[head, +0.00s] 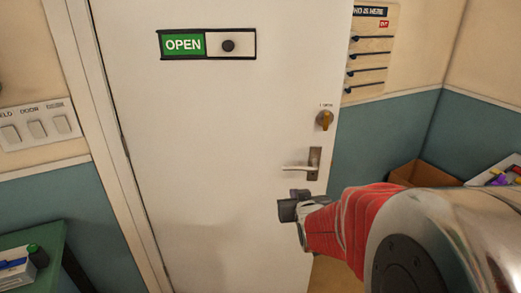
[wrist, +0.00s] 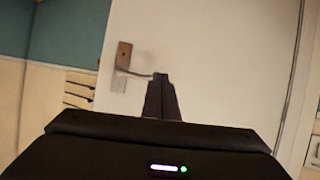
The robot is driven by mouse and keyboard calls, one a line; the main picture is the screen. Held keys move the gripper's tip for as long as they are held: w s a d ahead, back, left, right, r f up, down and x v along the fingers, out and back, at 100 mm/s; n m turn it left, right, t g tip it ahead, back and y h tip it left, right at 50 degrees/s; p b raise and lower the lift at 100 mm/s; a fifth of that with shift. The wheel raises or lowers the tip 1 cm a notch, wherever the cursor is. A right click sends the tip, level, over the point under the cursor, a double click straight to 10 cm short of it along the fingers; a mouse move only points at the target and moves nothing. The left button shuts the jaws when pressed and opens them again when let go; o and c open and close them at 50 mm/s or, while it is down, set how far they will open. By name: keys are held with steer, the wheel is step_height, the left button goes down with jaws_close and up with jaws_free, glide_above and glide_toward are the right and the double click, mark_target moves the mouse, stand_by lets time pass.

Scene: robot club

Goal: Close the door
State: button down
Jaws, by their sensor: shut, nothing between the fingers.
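The white door (head: 220,130) fills the middle of the head view. Its left side runs along the door frame (head: 95,110). Its right edge has no frame beside it, and wall shows past it, so the door stands open. A lever handle (head: 301,168) and a brass knob (head: 324,120) sit near that right edge. My gripper (head: 284,208) is shut and empty, in front of the door just below the lever. In the wrist view the shut fingers (wrist: 161,80) overlap the door face (wrist: 225,70), near the lever's tip (wrist: 147,75). I cannot tell whether they touch it.
A sliding OPEN sign (head: 208,44) is on the door. A switch panel (head: 38,124) is on the left wall, above a green table (head: 35,240). A board with hooks (head: 370,50) hangs beyond the door's right edge. A cardboard box (head: 418,174) stands at the right.

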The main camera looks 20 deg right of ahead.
steer(key=s+d+f+m+t+h, duration=0.2)
steer(key=d+f+t+h, duration=0.1)
steer(key=d, duration=0.8)
steer(key=shift+d+h, duration=0.3)
steer(key=shift+d, duration=0.1)
